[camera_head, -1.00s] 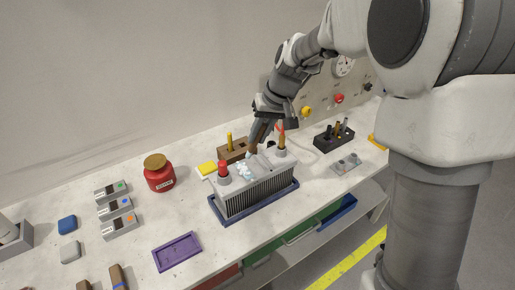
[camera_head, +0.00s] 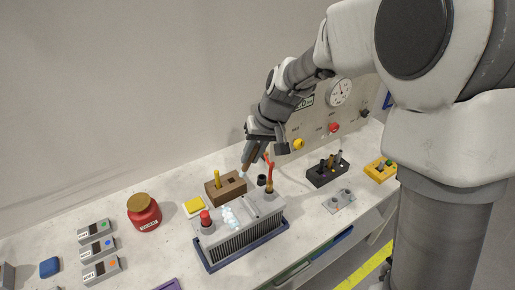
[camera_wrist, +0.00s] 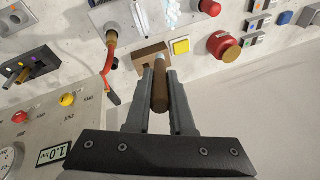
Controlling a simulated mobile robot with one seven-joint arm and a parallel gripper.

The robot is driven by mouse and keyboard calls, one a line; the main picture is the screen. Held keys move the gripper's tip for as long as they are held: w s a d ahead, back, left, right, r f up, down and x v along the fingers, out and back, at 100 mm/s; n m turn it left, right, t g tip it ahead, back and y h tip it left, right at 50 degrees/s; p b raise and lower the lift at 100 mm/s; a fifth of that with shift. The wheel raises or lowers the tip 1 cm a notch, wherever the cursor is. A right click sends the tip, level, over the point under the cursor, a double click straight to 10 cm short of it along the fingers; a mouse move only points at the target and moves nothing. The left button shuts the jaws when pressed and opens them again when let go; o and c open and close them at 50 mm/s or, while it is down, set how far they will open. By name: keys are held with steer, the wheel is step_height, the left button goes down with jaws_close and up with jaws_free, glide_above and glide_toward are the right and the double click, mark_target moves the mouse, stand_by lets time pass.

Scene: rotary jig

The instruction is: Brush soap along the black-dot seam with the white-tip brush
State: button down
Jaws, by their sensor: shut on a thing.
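My gripper (camera_head: 254,155) is shut on a brown-handled brush (camera_wrist: 160,90). The brush points down, and its pale tip (camera_head: 243,172) is in the air near the back of the brown holder block (camera_head: 238,189). A yellow-handled brush (camera_head: 217,178) stands in that block, beside a dark empty slot. The ribbed grey unit (camera_head: 262,212) sits on a blue tray in front, with a red cap at left and a copper fitting at right. White foam (camera_head: 231,218) lies on its top, also seen in the wrist view (camera_wrist: 172,12). I cannot make out seam dots.
A yellow pad (camera_head: 193,206) and a red jar (camera_head: 144,214) stand left of the block. A dark tool rack (camera_head: 327,172) and a gauge panel (camera_head: 322,125) are at the right. Labelled grey boxes (camera_head: 97,250) stand at the left.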

steer(key=shift+w+r, duration=0.15)
steer(key=shift+w, duration=0.2)
step_height(320, 180, down, 5)
steer(key=b, duration=0.3)
